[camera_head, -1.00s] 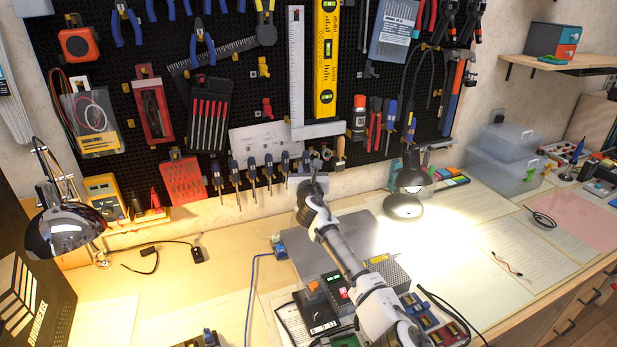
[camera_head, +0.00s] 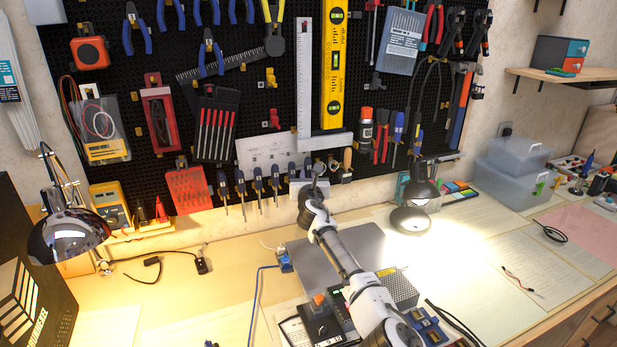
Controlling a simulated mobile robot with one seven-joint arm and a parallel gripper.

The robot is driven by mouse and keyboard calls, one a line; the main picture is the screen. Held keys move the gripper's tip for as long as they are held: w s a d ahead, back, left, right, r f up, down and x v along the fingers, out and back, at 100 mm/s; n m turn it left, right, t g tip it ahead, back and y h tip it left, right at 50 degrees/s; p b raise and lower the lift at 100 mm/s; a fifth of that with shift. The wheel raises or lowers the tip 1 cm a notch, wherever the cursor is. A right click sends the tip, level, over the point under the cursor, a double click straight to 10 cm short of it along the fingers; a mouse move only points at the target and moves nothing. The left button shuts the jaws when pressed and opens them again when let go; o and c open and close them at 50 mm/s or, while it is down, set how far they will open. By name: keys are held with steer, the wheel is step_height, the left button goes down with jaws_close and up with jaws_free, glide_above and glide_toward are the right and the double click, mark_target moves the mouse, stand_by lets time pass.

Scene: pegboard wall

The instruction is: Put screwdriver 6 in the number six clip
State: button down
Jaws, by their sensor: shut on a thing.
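A row of dark-handled screwdrivers (camera_head: 258,181) hangs point down in clips along the lower edge of the black pegboard. My gripper (camera_head: 318,173) is at the right end of this row, close to the board's lower edge. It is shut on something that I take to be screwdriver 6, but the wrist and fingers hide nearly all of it. The number six clip is not readable at this size. I cannot tell whether the held tool touches a clip.
A steel square (camera_head: 304,85) and a yellow level (camera_head: 336,65) hang above my gripper. A wood-handled tool (camera_head: 347,158) hangs just to its right. A desk lamp (camera_head: 424,190) stands further right. A grey mat (camera_head: 350,250) lies on the bench below my arm.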

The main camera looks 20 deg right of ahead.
stand_by(0.4)
steer(key=c, duration=1.3)
jaws_free()
steer(key=shift+o, duration=0.2)
steer(key=b+v, duration=0.2)
steer(key=v, duration=1.2)
